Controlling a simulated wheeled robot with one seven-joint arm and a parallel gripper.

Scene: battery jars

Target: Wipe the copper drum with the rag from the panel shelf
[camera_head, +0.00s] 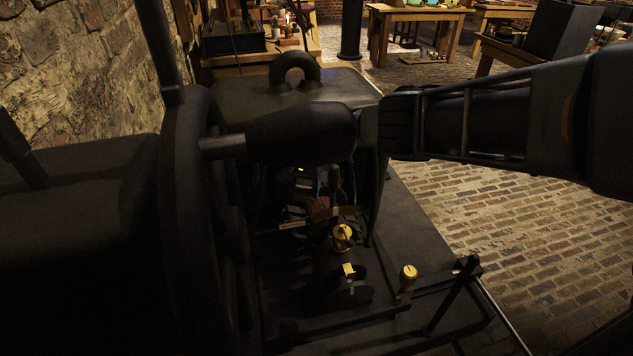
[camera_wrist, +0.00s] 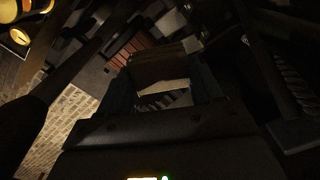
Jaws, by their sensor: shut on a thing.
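My gripper (camera_wrist: 163,80) points down into the dark machine, its fingers closed on a folded brown cloth, the rag (camera_wrist: 160,64), which has a paler lower edge. A reddish-brown ribbed surface, apparently the copper drum (camera_wrist: 127,52), lies just beyond the rag in the wrist view. The rag looks close to it; I cannot tell whether they touch. In the head view the drum is mostly hidden or too dark to make out clearly.
Brass knobs (camera_head: 342,232) and a brass-topped post (camera_head: 408,272) stand near the rag. A large dark wheel (camera_head: 195,220) rises close on the left. A dark block with a ring (camera_head: 295,78) is behind. The brick floor (camera_head: 530,240) at right is clear.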

